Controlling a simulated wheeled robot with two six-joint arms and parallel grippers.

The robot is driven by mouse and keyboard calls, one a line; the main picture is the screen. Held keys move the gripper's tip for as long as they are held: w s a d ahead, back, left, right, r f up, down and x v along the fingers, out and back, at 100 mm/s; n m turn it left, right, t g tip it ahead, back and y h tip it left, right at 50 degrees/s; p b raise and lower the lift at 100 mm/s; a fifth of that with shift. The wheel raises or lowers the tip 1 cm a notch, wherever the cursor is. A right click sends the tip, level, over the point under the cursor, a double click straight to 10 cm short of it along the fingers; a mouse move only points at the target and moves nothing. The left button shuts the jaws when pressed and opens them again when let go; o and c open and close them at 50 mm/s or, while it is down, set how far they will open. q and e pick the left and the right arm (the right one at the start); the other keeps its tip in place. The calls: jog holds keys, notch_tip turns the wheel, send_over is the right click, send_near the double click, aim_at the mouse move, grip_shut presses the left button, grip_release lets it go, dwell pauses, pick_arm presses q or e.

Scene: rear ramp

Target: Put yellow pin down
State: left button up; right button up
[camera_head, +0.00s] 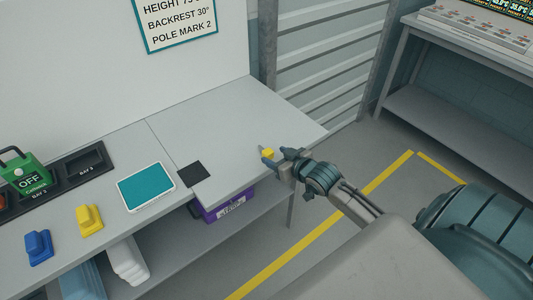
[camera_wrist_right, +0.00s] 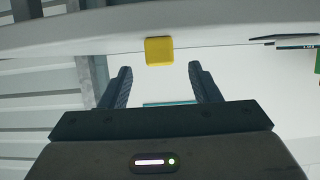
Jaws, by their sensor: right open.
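A small yellow block (camera_head: 267,153), which I take for the yellow pin, is at the right end of the grey bench (camera_head: 240,140). In the right wrist view the yellow block (camera_wrist_right: 159,50) shows just beyond my fingertips, centred between them, against the bench edge. My right gripper (camera_head: 270,158) reaches in from the right, with its fingers open. In the right wrist view the two fingers (camera_wrist_right: 160,68) stand apart with a clear gap and nothing gripped. Whether the block rests fully on the bench is hard to tell. My left gripper is not in view.
A yellow stepped piece (camera_head: 90,221) and a blue one (camera_head: 39,247) stand on the bench at left. A teal-topped tablet (camera_head: 146,187) and a black square (camera_head: 194,173) lie nearer. A purple box (camera_head: 228,205) is below. The bench's right end is mostly bare.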

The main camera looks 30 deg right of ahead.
aim_at(269, 152)
jog(key=p+x, duration=0.1)
jog(key=x, duration=0.3)
jog(key=shift+w+p, duration=0.3)
jog(key=shift+w, duration=0.1)
jog(key=shift+w+f, duration=0.15)
jog(key=shift+w, duration=0.1)
jog(key=shift+s, duration=0.1)
jog(key=shift+c, duration=0.7)
jog(key=c, duration=1)
